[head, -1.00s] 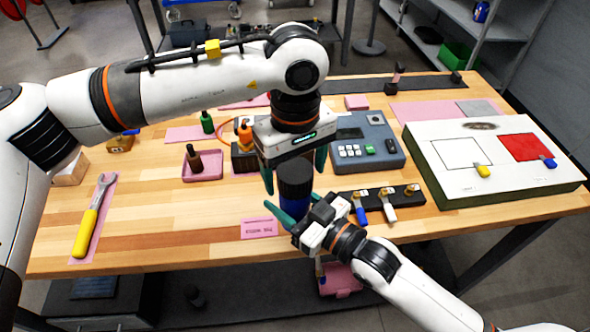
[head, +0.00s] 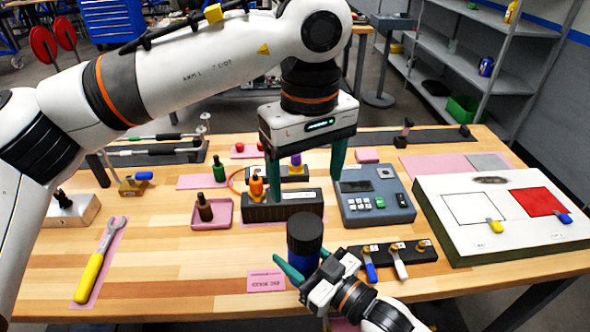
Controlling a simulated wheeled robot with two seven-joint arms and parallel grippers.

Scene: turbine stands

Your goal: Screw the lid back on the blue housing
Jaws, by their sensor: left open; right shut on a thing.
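The blue housing (head: 303,263) stands upright near the front edge of the table. The black lid (head: 305,228) sits on top of it; I cannot tell how tightly it is seated. My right gripper (head: 302,275) is shut on the blue housing from the front, low on its body. My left gripper (head: 306,176) is open and empty, fingers pointing down, above and behind the lid and apart from it.
A black block with orange and purple pieces (head: 283,207) stands behind the housing. A grey keypad box (head: 376,196) is at right behind a black rack with several valves (head: 393,253). A pink label (head: 266,281) lies left of the housing. A yellow wrench (head: 98,263) lies far left.

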